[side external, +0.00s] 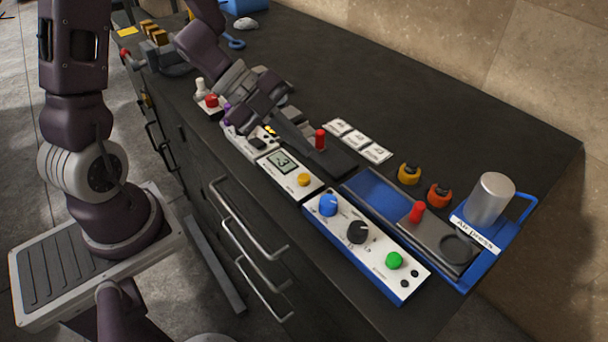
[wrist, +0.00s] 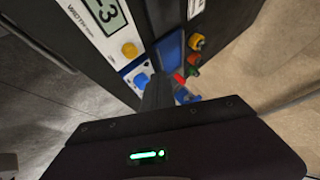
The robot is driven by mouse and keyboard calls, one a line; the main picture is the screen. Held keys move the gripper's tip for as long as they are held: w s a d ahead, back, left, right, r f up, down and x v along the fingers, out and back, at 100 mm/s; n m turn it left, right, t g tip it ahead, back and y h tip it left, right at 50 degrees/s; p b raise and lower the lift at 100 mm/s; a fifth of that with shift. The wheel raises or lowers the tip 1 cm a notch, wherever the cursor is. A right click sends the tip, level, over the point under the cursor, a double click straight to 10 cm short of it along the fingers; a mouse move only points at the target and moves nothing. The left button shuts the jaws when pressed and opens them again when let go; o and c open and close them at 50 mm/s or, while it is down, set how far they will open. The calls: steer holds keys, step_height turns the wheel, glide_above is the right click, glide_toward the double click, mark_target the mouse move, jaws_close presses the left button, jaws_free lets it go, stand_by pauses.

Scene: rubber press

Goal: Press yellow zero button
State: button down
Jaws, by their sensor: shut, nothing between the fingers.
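The yellow button (side external: 303,179) sits on the white panel of a small box with a display (side external: 281,161) that reads a 3, perhaps with a mark before it. In the wrist view the yellow button (wrist: 130,49) is at the upper left, below the display (wrist: 106,14). My gripper (side external: 303,146) is shut and empty, pointing down at a slant over the equipment, behind and up-left of the button in the side view. In the wrist view my gripper (wrist: 158,88) is to the lower right of the button. The fingers look apart from the button.
A red-topped lever (side external: 320,139) stands close to my fingers. A blue box with a blue knob (side external: 328,205), black knob and green button (side external: 395,260) is nearby. The air press (side external: 480,225) stands at right.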

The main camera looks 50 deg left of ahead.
mark_target(309, 177)
steer(key=shift+f, duration=2.2)
steer(key=shift+f, duration=0.15)
steer(key=shift+f, duration=0.25)
steer(key=shift+f, duration=0.8)
stand_by(0.8)
steer(key=shift+r, duration=1.25)
steer(key=shift+r, duration=2.5)
